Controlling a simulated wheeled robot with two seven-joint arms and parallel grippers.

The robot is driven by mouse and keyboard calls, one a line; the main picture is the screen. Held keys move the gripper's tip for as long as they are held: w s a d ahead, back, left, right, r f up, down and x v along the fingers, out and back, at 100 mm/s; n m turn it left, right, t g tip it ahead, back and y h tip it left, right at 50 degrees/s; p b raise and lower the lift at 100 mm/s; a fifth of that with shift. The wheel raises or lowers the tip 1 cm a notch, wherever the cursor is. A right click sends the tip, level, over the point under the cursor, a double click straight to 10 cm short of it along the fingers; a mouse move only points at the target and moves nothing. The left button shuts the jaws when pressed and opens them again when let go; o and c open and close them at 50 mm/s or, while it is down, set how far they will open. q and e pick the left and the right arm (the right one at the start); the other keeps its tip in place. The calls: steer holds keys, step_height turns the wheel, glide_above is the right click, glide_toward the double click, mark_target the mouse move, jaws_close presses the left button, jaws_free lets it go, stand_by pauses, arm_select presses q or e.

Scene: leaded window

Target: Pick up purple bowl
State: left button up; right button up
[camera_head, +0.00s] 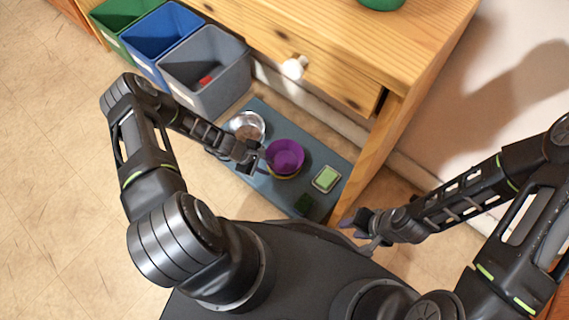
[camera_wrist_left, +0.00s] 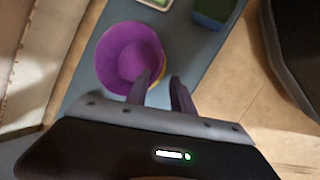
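The purple bowl (camera_head: 287,155) sits upright on a blue-grey mat (camera_head: 262,116), with a yellow rim showing just beneath it. It also shows in the left wrist view (camera_wrist_left: 125,55). My left gripper (camera_head: 261,160) is at the bowl's left side. In the left wrist view its fingers (camera_wrist_left: 164,80) are apart; one overlaps the bowl's rim, and the other is just outside it. I cannot tell whether either finger touches the bowl. My right gripper (camera_head: 358,230) is open and empty, to the lower right, away from the bowl.
A metal bowl (camera_head: 247,122) stands left of the purple bowl. A green sponge in a dish (camera_head: 326,178) and a dark green block (camera_head: 303,205) lie to the right. Grey (camera_head: 213,94), blue (camera_head: 150,52) and green bins stand behind left. A wooden cabinet (camera_head: 320,45) rises behind the mat.

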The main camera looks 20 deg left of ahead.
arm_select(q)
steer(key=shift+d, duration=0.1)
steer(key=shift+b+x, duration=0.45)
steer(key=shift+x, duration=0.75)
steer(key=shift+w+f, duration=0.1)
steer(key=b+x, duration=0.2)
steer(key=x, duration=0.3)
steer(key=shift+d, duration=0.2)
jaws_close()
stand_by(1.0)
